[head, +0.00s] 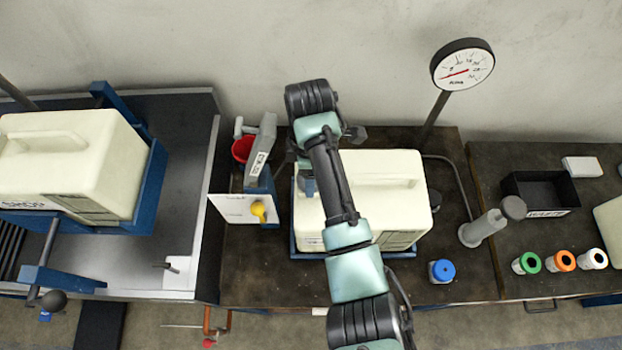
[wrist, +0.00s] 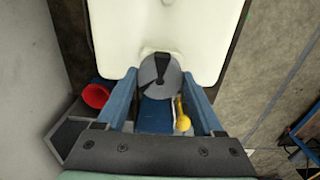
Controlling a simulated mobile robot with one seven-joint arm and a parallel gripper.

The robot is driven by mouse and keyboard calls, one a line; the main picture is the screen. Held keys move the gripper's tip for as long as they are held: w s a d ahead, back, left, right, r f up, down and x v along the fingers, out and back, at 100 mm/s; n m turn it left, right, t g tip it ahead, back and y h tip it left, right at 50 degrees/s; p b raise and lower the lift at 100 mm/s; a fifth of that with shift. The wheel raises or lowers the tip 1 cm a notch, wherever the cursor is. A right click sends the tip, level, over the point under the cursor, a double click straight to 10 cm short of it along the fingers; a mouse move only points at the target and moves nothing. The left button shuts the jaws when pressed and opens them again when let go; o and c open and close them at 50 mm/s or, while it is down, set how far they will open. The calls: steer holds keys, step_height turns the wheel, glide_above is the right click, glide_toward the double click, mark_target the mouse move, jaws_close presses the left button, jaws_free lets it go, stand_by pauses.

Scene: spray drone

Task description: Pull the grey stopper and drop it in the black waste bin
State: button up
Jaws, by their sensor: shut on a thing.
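The grey stopper (wrist: 160,82) is a round grey disc with a dark mark on top, in the wrist view. It sits between the two blue fingers of my gripper (wrist: 160,78), which is shut on it. It is at the near edge of the cream tank (wrist: 165,25); I cannot tell whether it is still seated there. In the head view my arm reaches over the cream tank (head: 385,195) and largely hides the gripper and stopper. The black waste bin (head: 548,213), labelled WASTE, stands on the right-hand bench and looks empty.
A dial gauge (head: 463,66) on a post and a grey cylinder (head: 485,228) stand between tank and bin. Green (head: 527,263), orange and white-topped pots are in front of the bin. A yellow knob (head: 259,211) and red cup (head: 242,149) are left of the tank.

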jaws_close()
steer(key=shift+r, duration=0.15)
steer(key=shift+r+p, duration=2.9)
steer(key=shift+p, duration=0.15)
